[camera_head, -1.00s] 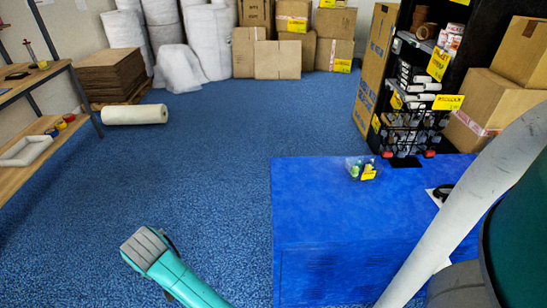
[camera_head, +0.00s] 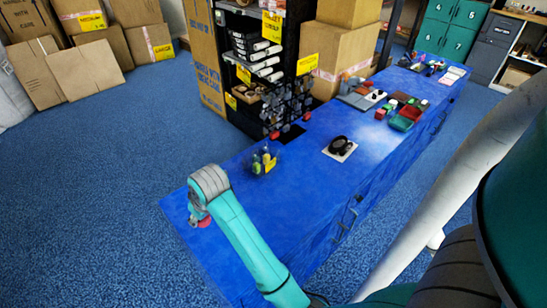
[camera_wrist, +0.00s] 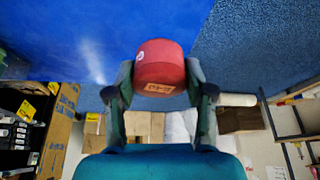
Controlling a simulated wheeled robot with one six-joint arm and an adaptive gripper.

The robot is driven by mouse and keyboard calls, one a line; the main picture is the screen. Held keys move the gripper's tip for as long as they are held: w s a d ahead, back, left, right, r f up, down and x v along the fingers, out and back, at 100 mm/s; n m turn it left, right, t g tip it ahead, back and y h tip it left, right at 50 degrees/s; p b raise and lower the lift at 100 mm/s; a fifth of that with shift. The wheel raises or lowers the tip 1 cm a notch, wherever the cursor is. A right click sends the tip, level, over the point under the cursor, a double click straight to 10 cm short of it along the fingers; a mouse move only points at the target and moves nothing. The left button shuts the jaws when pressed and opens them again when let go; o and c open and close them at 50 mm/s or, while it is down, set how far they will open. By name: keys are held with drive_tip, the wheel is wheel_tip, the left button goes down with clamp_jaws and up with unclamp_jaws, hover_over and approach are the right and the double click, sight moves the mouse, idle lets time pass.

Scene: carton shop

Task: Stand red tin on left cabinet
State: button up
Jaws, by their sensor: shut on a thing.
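My gripper (camera_wrist: 160,95) is shut on the red tin (camera_wrist: 160,62), with one finger on each side of it. The tin is round, with a small white mark and a tan label. In the head view the tin (camera_head: 204,222) shows as a small red patch below my gripper (camera_head: 200,214), mostly hidden by it. It appears over the near left end of the long blue cabinet top (camera_head: 235,215). I cannot tell whether the tin touches the top.
A clear bin of small bottles (camera_head: 260,163) and black headphones on a white card (camera_head: 340,147) lie on the blue top. Red and green trays (camera_head: 405,117) sit farther along. A black shelf rack (camera_head: 270,75) stands behind. The top around the tin is bare.

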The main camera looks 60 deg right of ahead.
drive_tip(key=s+d+r+n, duration=0.2)
drive_tip(key=s+d, duration=0.6)
drive_tip(key=d, duration=0.2)
drive_tip(key=shift+y, duration=0.4)
drive_tip(key=shift+w+a+f, duration=0.1)
drive_tip(key=shift+a+f, duration=0.05)
drive_tip(key=shift+f, duration=2.25)
drive_tip(key=shift+w+a+f, duration=0.1)
drive_tip(key=shift+a+f, duration=0.05)
drive_tip(key=shift+f, duration=2.25)
drive_tip(key=shift+f, duration=0.15)
drive_tip(key=o, duration=1.3)
